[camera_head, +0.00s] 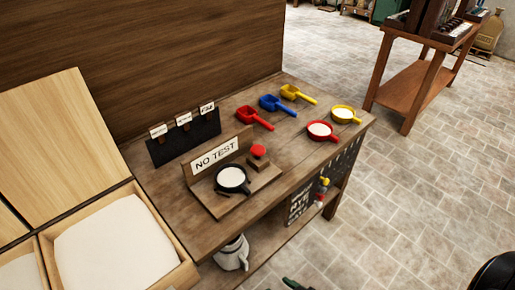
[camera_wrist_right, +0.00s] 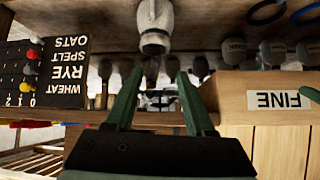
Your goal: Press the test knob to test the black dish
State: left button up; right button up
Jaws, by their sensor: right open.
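In the head view, the black dish (camera_head: 233,179) with pale contents sits on a wooden test stand (camera_head: 262,182) on the workbench. The red test knob (camera_head: 259,151) stands on a block just behind and right of the dish. A sign (camera_head: 216,154) behind them reads NO TEST. In the right wrist view, my right gripper (camera_wrist_right: 158,73) is open, its two green fingers apart with nothing held. Dark green tips at the bottom edge of the head view look like this gripper, low in front of the bench and away from the knob.
A red dish (camera_head: 320,130), a yellow dish (camera_head: 343,114) and red (camera_head: 254,118), blue (camera_head: 277,105) and yellow (camera_head: 297,94) scoops lie on the bench.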

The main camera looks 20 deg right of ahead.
jog(key=shift+w, duration=0.1)
jog(key=shift+c, duration=0.7)
jog(key=w+d+r, duration=0.2)
jog(key=w, duration=0.2)
jog(key=w+d+r+t+y, duration=0.1)
jog(key=w+d+r, duration=0.1)
jog(key=w+r, duration=0.1)
jog(key=w+d+r+n+t, duration=0.1)
jog(key=w+d+r, duration=0.1)
jog(key=w, duration=0.4)
jog(key=shift+r+b, duration=0.35)
jog(key=shift+r, duration=0.2)
grip_shut()
jog(key=w+d+r+t+y, duration=0.1)
jog(key=w+d+r, duration=0.2)
jog(key=w+r, duration=0.2)
jog(key=w+d+r+n+t, duration=0.1)
jog(key=w+d+r, duration=0.2)
jog(key=w+r, duration=0.3)
notch_tip(320, 180, up, 5)
jog(key=shift+d+f+t+y+b, duration=0.1)
jog(key=shift+d+t+y+b, duration=0.15)
jog(key=shift+t+y+b, duration=0.15)
